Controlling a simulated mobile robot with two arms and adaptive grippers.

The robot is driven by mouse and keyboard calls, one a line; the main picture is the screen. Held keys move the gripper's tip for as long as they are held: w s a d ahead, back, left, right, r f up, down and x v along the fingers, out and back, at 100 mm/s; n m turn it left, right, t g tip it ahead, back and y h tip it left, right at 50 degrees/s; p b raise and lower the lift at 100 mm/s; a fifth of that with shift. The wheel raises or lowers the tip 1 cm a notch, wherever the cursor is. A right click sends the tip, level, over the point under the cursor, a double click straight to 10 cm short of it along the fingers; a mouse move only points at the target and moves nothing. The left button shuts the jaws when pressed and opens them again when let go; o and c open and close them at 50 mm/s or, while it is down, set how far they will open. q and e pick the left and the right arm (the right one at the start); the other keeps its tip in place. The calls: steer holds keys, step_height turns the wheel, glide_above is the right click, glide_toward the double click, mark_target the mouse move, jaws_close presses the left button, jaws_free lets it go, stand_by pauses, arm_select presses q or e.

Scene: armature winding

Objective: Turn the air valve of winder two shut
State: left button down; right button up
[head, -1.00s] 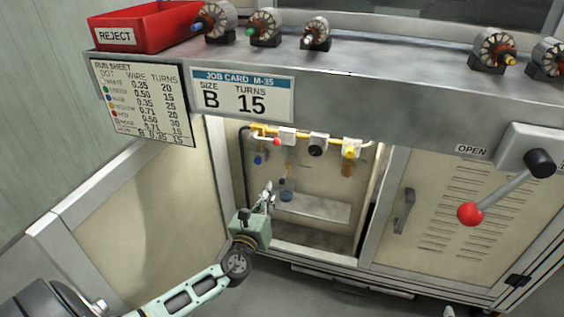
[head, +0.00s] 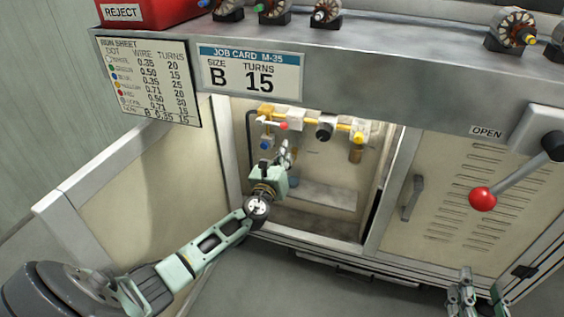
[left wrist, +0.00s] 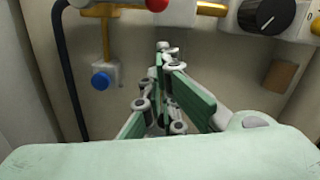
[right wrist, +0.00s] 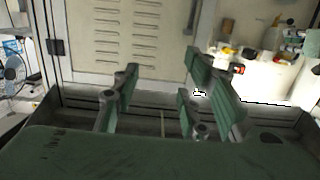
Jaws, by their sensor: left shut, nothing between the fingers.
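Inside the open cabinet a yellow air pipe (head: 343,121) runs across the back wall. A small valve lever with a red tip (head: 283,126) lies nearly along the pipe at its left; the red tip shows at the top edge of the left wrist view (left wrist: 157,4). My left gripper (head: 286,148) is inside the cabinet, just below the red tip and apart from it. Its fingers (left wrist: 164,48) are closed together and empty. My right gripper (head: 466,280) is low in front of the right door; its fingers (right wrist: 165,88) are spread and empty.
A blue knob (left wrist: 100,80) hangs left of my left fingers. A black dial (left wrist: 266,16) and a yellow-topped fitting (head: 356,148) are to the right. The cabinet's open door (head: 150,190) stands left. A red-balled lever (head: 482,198) projects at the right under an OPEN label.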

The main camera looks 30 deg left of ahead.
mark_target(272, 124)
arm_select(q)
steer(key=shift+w+a+r+p, duration=0.15)
steer(key=shift+r+p, duration=0.1)
steer(key=shift+r, duration=0.4)
steer(key=shift+a+r+p, duration=0.1)
steer(key=shift+r+p, duration=0.1)
steer(key=shift+r, duration=0.4)
arm_select(e)
step_height(272, 124, down, 6)
steer(key=s+d+g+h, duration=0.1)
steer(key=s+g, duration=0.1)
steer(key=g, duration=0.1)
steer(key=shift+d+r, duration=0.15)
steer(key=shift+d, duration=0.05)
arm_select(q)
steer(key=shift+r, duration=0.1)
arm_select(e)
steer(key=shift+s, duration=0.15)
